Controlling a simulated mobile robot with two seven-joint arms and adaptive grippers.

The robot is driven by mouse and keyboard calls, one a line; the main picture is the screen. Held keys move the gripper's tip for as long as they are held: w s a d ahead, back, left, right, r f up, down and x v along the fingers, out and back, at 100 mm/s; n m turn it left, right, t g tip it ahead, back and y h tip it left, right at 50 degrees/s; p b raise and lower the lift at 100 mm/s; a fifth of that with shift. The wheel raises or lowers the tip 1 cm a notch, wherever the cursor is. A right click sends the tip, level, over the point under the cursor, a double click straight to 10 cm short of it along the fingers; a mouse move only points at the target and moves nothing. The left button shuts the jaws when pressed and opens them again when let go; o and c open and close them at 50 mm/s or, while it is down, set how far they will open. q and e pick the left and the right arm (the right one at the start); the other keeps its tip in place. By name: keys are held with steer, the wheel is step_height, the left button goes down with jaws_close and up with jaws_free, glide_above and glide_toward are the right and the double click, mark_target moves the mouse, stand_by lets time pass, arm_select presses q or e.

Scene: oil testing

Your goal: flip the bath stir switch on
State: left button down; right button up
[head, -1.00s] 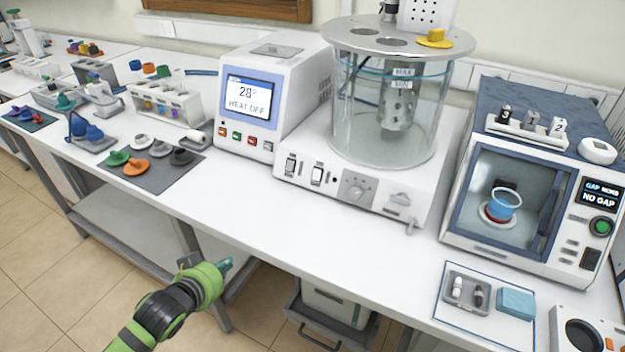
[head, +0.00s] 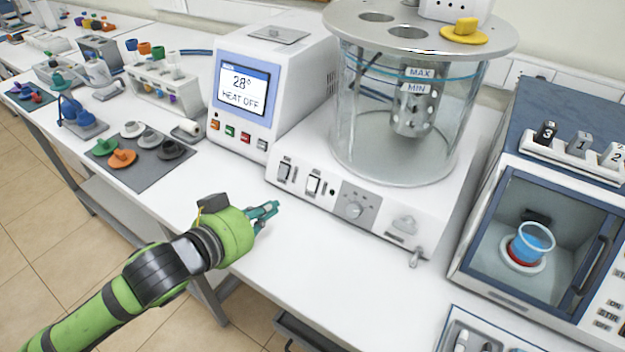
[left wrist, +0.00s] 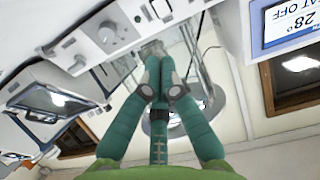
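The bath is a glass cylinder (head: 385,130) on a white base (head: 440,215). Its front panel has two rocker switches, a left one (head: 285,172) and a right one (head: 313,183), beside a grey knob (head: 354,205). The switch labels are too small to read. The knob (left wrist: 107,33) also shows in the left wrist view, with the switches (left wrist: 157,11) near the top edge. My left gripper (head: 274,208) is in front of and below the switches, apart from them. Its teal fingers (left wrist: 158,62) are together and hold nothing. My right gripper is not in view.
A heater unit (head: 270,85) reading "28°" and "HEAT OFF" stands left of the bath. A tester with a glass door (head: 535,225) and a blue beaker (head: 530,243) stands right. A grey mat with coloured stoppers (head: 150,178) lies left. The table front (head: 330,260) is clear.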

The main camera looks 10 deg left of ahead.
arm_select(q)
glide_toward(315, 182)
steer(key=p+x, duration=0.1)
steer(key=x, duration=0.4)
steer(key=shift+w+d, duration=0.1)
steer(key=shift+w, duration=0.15)
steer(key=shift+x, duration=0.8)
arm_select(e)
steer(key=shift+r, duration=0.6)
